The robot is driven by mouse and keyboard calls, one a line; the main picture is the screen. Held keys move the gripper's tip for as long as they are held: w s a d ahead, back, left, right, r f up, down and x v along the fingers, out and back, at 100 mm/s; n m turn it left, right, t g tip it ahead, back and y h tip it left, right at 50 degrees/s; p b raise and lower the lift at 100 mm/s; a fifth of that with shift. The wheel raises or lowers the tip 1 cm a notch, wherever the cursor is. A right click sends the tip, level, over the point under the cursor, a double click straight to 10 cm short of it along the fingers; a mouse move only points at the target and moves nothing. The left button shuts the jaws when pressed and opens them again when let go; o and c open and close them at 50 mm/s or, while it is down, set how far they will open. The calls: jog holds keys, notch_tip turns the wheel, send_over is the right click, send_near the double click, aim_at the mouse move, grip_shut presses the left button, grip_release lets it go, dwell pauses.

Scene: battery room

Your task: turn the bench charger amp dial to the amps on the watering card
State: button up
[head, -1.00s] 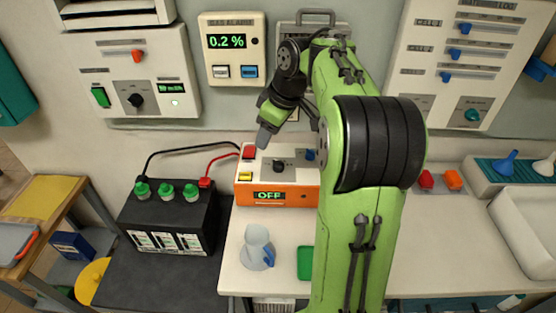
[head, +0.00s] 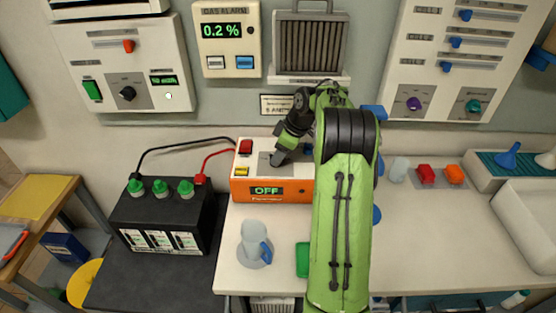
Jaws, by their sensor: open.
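The bench charger (head: 240,190) is an orange box with a pale top, standing at the back of the bench. Its green display (head: 267,190) reads OFF. A red button and a yellow button sit at the left of its top.
A black battery (head: 160,220) with green caps stands left of the charger, joined by black and red leads. A pale jug (head: 254,243) and a green item (head: 302,260) lie in front. Wall panels hang above.

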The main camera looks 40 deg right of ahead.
jog(key=shift+x, duration=1.05)
jog(key=c, duration=0.8)
jog(key=shift+o, duration=0.2)
